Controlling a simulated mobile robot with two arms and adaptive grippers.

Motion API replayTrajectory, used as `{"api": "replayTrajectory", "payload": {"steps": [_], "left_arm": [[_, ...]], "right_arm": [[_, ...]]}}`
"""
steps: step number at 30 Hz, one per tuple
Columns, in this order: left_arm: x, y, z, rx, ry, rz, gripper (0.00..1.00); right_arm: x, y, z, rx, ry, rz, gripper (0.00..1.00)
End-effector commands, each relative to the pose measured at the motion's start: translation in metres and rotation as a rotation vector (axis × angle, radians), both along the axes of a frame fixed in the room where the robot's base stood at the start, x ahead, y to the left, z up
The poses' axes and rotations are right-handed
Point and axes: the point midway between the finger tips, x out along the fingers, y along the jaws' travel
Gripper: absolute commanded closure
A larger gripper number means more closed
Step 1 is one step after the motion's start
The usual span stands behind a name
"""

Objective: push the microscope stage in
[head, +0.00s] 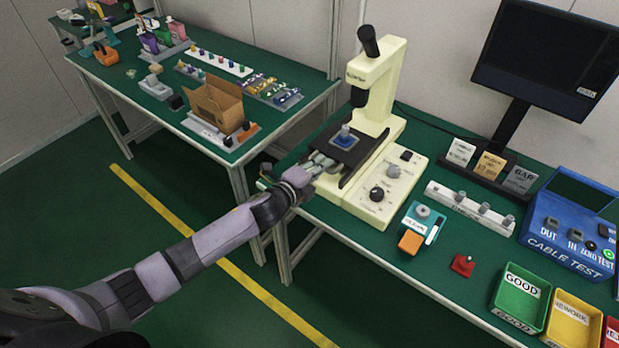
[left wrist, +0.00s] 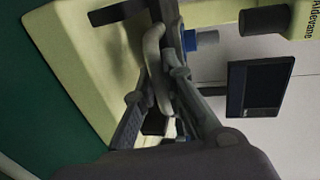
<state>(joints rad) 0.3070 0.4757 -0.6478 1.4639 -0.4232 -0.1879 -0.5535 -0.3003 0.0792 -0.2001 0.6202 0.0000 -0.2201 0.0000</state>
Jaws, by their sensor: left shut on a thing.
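The cream microscope (head: 378,80) stands on the green bench, its eyepiece up and its base toward me. Its dark stage (head: 358,152) sits low in front of the column and carries a blue holder (head: 344,140) with a grey part in it. My left gripper (head: 316,166) is at the stage's front left edge. The fingers hide the exact point of contact. My right gripper is in neither view.
Right of the microscope are a teal tray (head: 422,222), an orange block (head: 410,242), a red part (head: 462,264), a white rack (head: 470,208) and colored bins (head: 520,298). A monitor (head: 548,58) stands behind. Another bench with a cardboard box (head: 215,106) is at left.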

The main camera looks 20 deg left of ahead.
Motion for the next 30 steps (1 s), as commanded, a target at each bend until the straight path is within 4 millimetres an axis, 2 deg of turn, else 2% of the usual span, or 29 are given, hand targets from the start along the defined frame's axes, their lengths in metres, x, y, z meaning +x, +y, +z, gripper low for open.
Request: {"api": "replayTrajectory", "payload": {"steps": [1,3,7,11,19,20,28,30], "left_arm": [[0.015,-0.005,0.0,-0.001,-0.003,0.001,1.0],[0.029,-0.01,-0.001,0.0,-0.002,0.001,1.0],[0.047,-0.017,-0.001,0.0,-0.001,0.0,1.0],[0.053,-0.019,0.0,0.001,0.0,0.001,1.0],[0.054,-0.019,0.002,0.0,-0.002,0.001,1.0],[0.054,-0.019,0.002,0.0,-0.002,0.001,0.88],[0.053,-0.019,0.001,0.0,-0.001,0.0,0.7],[0.053,-0.019,0.001,0.0,-0.001,0.0,0.69]], "right_arm": [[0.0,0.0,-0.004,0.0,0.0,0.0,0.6],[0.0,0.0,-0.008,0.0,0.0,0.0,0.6],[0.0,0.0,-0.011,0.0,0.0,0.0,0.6],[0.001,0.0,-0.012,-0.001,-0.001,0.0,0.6],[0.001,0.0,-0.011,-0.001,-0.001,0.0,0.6],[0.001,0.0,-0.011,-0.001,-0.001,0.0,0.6],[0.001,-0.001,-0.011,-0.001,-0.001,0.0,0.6],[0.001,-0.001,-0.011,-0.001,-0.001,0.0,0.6]]}}
